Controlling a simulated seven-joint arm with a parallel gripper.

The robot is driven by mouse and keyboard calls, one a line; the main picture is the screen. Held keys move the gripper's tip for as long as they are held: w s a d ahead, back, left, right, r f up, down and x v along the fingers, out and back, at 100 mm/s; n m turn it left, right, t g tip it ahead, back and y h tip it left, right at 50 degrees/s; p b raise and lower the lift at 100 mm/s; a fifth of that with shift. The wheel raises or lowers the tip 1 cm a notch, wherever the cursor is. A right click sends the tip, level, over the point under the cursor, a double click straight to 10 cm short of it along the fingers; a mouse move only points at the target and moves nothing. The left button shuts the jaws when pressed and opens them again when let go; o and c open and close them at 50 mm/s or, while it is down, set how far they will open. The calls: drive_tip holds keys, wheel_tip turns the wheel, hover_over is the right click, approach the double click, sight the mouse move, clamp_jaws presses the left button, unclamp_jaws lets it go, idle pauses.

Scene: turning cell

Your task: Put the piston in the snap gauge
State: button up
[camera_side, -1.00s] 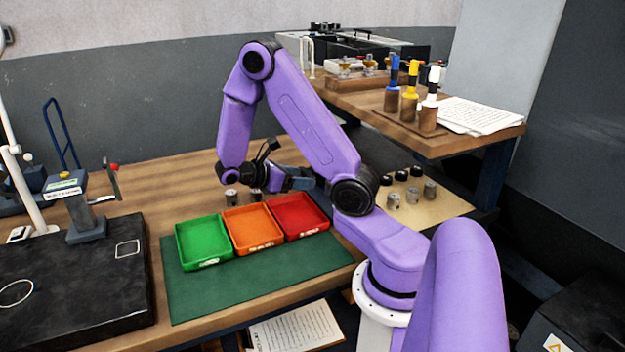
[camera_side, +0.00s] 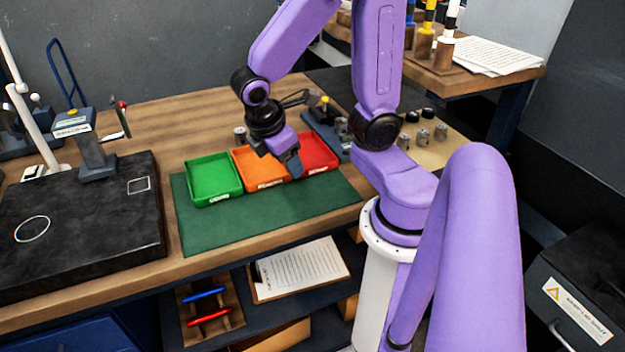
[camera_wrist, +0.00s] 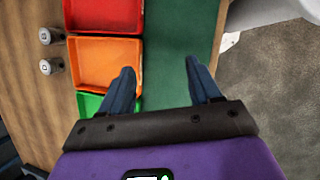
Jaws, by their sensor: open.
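Two small grey metal cylinders, which look like pistons, stand on the wood behind the trays in the wrist view, one (camera_wrist: 45,36) farther up and one (camera_wrist: 51,67) below it. My gripper (camera_wrist: 160,68) is open and empty, pointing down above the front edge of the trays and the green mat, apart from the pistons. It also shows in the side view (camera_side: 293,166).
Green (camera_side: 213,197), orange (camera_side: 262,182) and red (camera_side: 320,168) trays stand in a row on the green mat (camera_side: 225,230). The black plate (camera_side: 85,240) lies left. More cylinders and black caps stand on a tan mat (camera_side: 425,155) at right. The mat's front is clear.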

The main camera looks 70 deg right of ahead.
drive_tip(key=s+a+r+n+t+y, duration=0.1)
drive_tip(key=s+a+r+y, duration=0.1)
drive_tip(key=s+a+y, duration=0.3)
drive_tip(key=s+a, duration=0.3)
drive_tip(key=s, duration=0.1)
drive_tip(key=shift+d+r, duration=0.1)
idle(0.9)
